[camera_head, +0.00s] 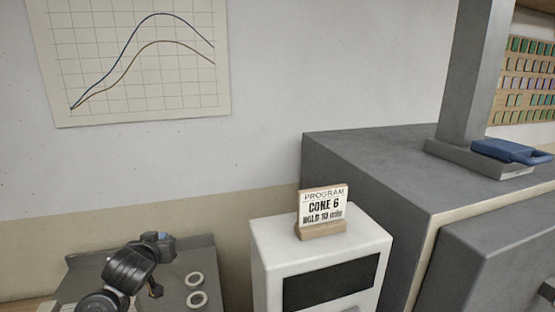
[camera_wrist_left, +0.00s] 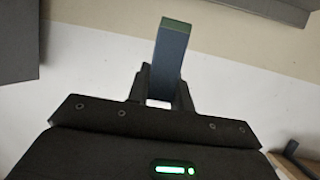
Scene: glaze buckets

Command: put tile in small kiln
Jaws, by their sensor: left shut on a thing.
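In the left wrist view, my left gripper (camera_wrist_left: 162,88) is shut on a narrow blue-grey tile (camera_wrist_left: 172,48) with a greenish end edge. The tile sticks out beyond the fingers. In the head view, my left arm's dark wrist (camera_head: 130,268) is at the lower left, in front of a low grey unit (camera_head: 200,262). The fingers and tile cannot be made out clearly there. A large grey kiln-like box (camera_head: 365,160) stands at the right. I cannot tell which body is the small kiln. My right gripper is out of view.
Two pale rings (camera_head: 197,299) lie on the grey unit. A blue object (camera_head: 510,151) lies by the grey post (camera_head: 475,70). Coloured tiles hang on a board (camera_head: 528,75).

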